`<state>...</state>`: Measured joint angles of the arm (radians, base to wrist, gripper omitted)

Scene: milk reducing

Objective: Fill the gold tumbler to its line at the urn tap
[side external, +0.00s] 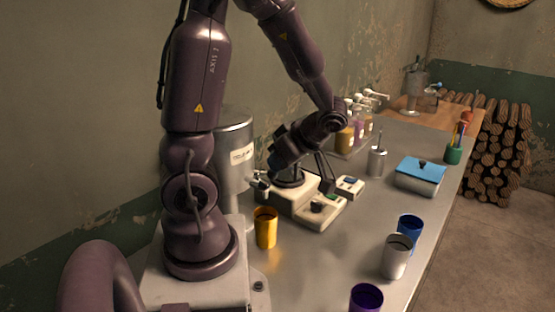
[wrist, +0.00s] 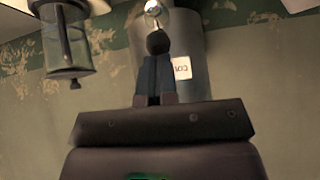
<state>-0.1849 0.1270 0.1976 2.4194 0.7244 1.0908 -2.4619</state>
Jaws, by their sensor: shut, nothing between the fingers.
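The gold tumbler (side external: 265,229) stands upright on the counter, below and close to the urn tap (side external: 260,183). I cannot tell if it is exactly under the spout. Its inside and line are not clear. The metal urn (side external: 237,150) stands against the wall with a white label, and its body shows in the wrist view (wrist: 191,42). My gripper (side external: 271,170) is at the tap, above the tumbler, pointing at the urn. In the wrist view my shut, empty fingers (wrist: 155,62) meet a dark round knob (wrist: 158,42); contact is unclear.
A beige scale-like device (side external: 313,203) sits right of the tumbler, under my arm. A blue cup (side external: 409,229), a silver cup (side external: 396,260) and a purple cup (side external: 366,298) stand near the front edge. A blue-lidded box (side external: 420,174) and bottles (side external: 345,139) stand farther back.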

